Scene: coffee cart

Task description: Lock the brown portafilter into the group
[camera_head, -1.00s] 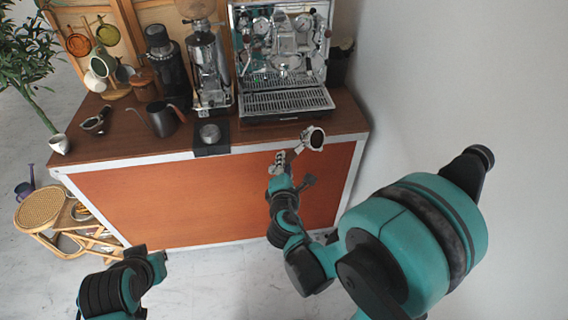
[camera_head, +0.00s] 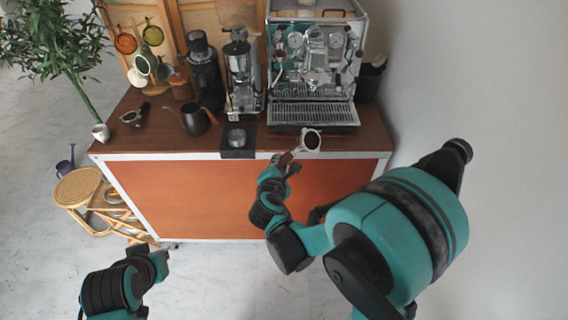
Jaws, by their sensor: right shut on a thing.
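My right gripper (camera_head: 288,163) is shut on a portafilter (camera_head: 311,140) by its handle. The portafilter's round metal basket is filled with dark brown matter and faces up; most of the handle is hidden by the gripper. It appears in front of the espresso machine (camera_head: 313,62), near the counter's front edge. The machine's group (camera_head: 317,76) is at the middle of its front, above the drip tray, and small in view. The portafilter is clear of it. My left arm is low at the left, away from the counter; its gripper end (camera_head: 150,262) is too unclear to read.
The counter (camera_head: 160,141) also holds a second portafilter (camera_head: 132,115), a kettle (camera_head: 194,120), a grinder (camera_head: 240,75), a black tamping mat (camera_head: 230,153) and a white cup (camera_head: 101,132). A wall (camera_head: 450,90) stands close on the right. A rattan stool (camera_head: 77,188) is at left.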

